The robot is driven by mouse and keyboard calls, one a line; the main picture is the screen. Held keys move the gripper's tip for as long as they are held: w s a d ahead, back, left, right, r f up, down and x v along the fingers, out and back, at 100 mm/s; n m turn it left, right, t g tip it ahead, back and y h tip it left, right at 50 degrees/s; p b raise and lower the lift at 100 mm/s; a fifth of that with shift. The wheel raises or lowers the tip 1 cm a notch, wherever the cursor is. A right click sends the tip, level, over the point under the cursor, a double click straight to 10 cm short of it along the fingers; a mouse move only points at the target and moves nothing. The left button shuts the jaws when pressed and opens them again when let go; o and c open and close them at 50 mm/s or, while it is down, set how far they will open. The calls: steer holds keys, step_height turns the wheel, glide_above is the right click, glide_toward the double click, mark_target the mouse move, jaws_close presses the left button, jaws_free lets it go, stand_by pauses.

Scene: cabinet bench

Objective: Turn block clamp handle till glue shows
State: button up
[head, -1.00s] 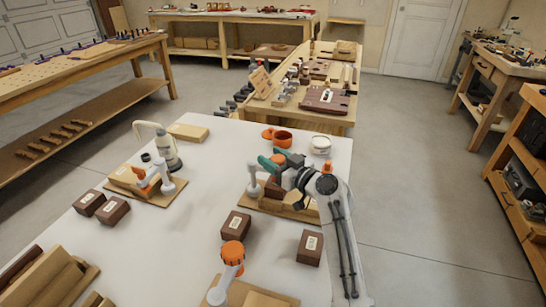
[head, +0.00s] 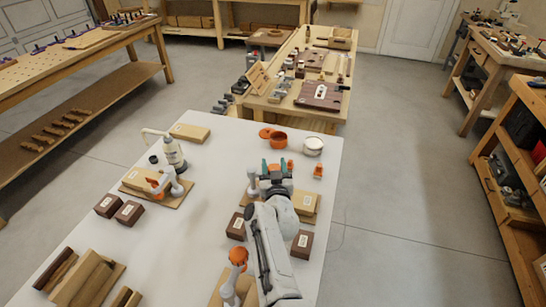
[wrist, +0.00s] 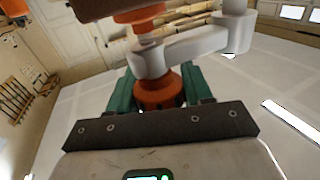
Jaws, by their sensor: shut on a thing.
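The block clamp with its white body (head: 253,184) stands on a wooden board at the right side of the white table. In the wrist view, its grey-white handle arm (wrist: 195,42) runs from an orange hub (wrist: 160,92) to an upright post at upper right. My gripper (head: 277,164) has green fingers and is over the clamp. In the wrist view my gripper (wrist: 158,90) has one finger on each side of the orange hub and is shut on it. Pale wood blocks (head: 305,203) show beside my arm. The glue joint is hidden, and no glue can be made out.
A similar clamp (head: 163,184) stands at left and another (head: 238,262) at the front. Dark labelled blocks (head: 128,212) lie nearby. An orange pot (head: 278,139) and white pot (head: 313,145) stand behind my gripper.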

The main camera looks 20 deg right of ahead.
steer(key=m+g+h, duration=0.1)
steer(key=m+h, duration=0.1)
steer(key=h, duration=0.1)
steer(key=shift+f+m+h, duration=0.1)
steer(key=shift+m+h, duration=0.2)
steer(key=shift+h, duration=0.1)
steer(key=m+g+h+b, duration=0.1)
steer(key=h+b, duration=0.1)
steer(key=m+g+h+b, duration=0.1)
steer(key=shift+s+d+f+m+g+b, duration=0.1)
steer(key=shift+d+f+m+g+b, duration=0.1)
steer(key=shift+f+m+g+b, duration=0.1)
steer(key=m+g+h+b, duration=0.1)
steer(key=b, duration=0.1)
steer(key=m+g+h+b, duration=0.1)
steer(key=g+h+b, duration=0.1)
steer(key=b, duration=0.1)
steer(key=shift+s+d+r+m, duration=0.15)
steer(key=shift+d+m, duration=0.05)
steer(key=shift+m, duration=0.2)
steer(key=shift+r+m+g+h+b, duration=0.15)
steer(key=shift+m+g+h+b, duration=0.25)
steer(key=shift+g+h+b, duration=0.15)
steer(key=shift+r, duration=0.1)
steer(key=o, duration=1)
steer(key=shift+d, duration=0.1)
steer(key=v, duration=1.1)
steer(key=shift+p, duration=0.35)
